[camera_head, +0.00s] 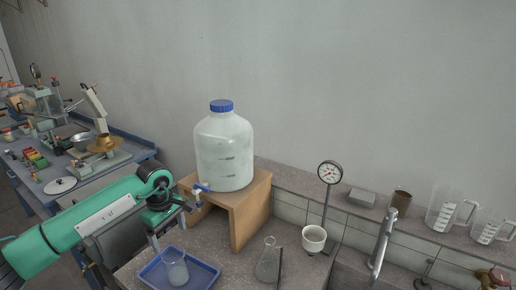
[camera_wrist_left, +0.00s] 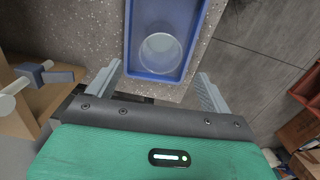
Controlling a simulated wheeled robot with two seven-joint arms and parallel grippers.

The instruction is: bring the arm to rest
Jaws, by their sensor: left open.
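My green left arm reaches in from the left in the head view. Its gripper (camera_head: 170,228) hangs above and behind a clear beaker (camera_head: 176,270) in a blue tray (camera_head: 205,275). In the left wrist view the two fingers of the gripper (camera_wrist_left: 159,70) stand wide apart with nothing between them. The beaker (camera_wrist_left: 160,52) stands in the tray (camera_wrist_left: 160,88) beyond the fingertips, apart from them. It looks to hold some clear liquid, but I cannot be sure. My right gripper is not in view.
A large blue-capped carboy (camera_head: 224,155) stands on a wooden stand (camera_head: 248,210); its tap (camera_head: 198,192) is close to my left gripper. A flask (camera_head: 269,262), a dial gauge (camera_head: 330,174) and a white cup (camera_head: 314,239) are to the right. A cluttered blue bench (camera_head: 125,155) is at left.

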